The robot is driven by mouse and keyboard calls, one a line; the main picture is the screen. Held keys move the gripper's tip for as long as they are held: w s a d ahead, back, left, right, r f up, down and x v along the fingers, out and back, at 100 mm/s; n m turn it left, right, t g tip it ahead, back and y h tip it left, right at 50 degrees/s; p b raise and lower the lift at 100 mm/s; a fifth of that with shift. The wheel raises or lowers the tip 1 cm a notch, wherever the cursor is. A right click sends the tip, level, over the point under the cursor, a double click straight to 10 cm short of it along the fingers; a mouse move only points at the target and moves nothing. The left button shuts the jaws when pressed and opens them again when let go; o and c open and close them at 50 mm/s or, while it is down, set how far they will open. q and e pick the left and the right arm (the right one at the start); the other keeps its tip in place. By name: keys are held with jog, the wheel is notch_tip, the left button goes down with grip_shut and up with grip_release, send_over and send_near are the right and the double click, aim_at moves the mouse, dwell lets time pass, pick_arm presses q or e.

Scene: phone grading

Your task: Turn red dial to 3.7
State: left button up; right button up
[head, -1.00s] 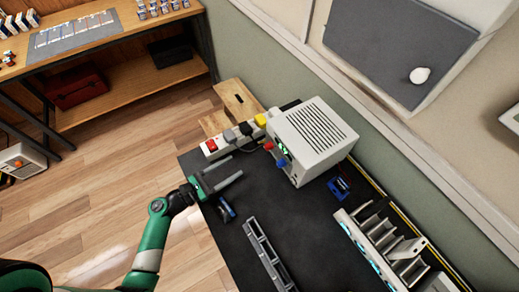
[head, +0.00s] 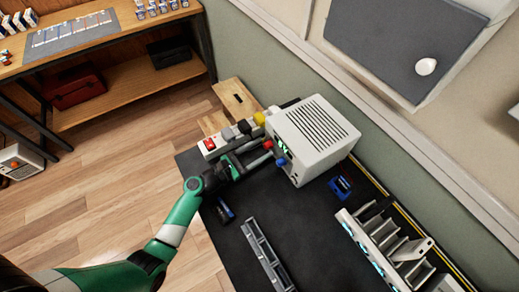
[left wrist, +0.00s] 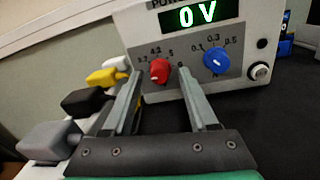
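The red dial (left wrist: 159,70) is on the front panel of the white power supply (head: 316,138); it also shows in the head view (head: 267,144). Labels around it include 4.2 and 5; the left label is partly covered by a finger. The dial's exact pointer direction is hard to tell. The green display (left wrist: 198,14) reads 0 V. My left gripper (left wrist: 160,78) is open, with one finger on each side of the red dial and a gap visible between them. It also shows in the head view (head: 257,154). My right gripper is not in view.
A blue dial (left wrist: 216,58) sits right of the red one. A power strip with a red switch (head: 209,143) and several coloured plugs lies left of the supply. A grey rail (head: 266,252) and a slotted rack (head: 385,250) lie on the dark table. Its middle is clear.

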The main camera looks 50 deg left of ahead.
pick_arm(q)
grip_shut()
dwell(0.3)
jog(key=m+b, duration=0.3)
jog(key=m, duration=0.1)
jog(key=shift+f, duration=0.15)
jog(key=m+b, duration=0.2)
jog(key=m, duration=0.1)
jog(key=shift+m+t+b, duration=0.3)
jog(key=shift+m+b, duration=0.2)
jog(key=shift+m, duration=0.4)
grip_release()
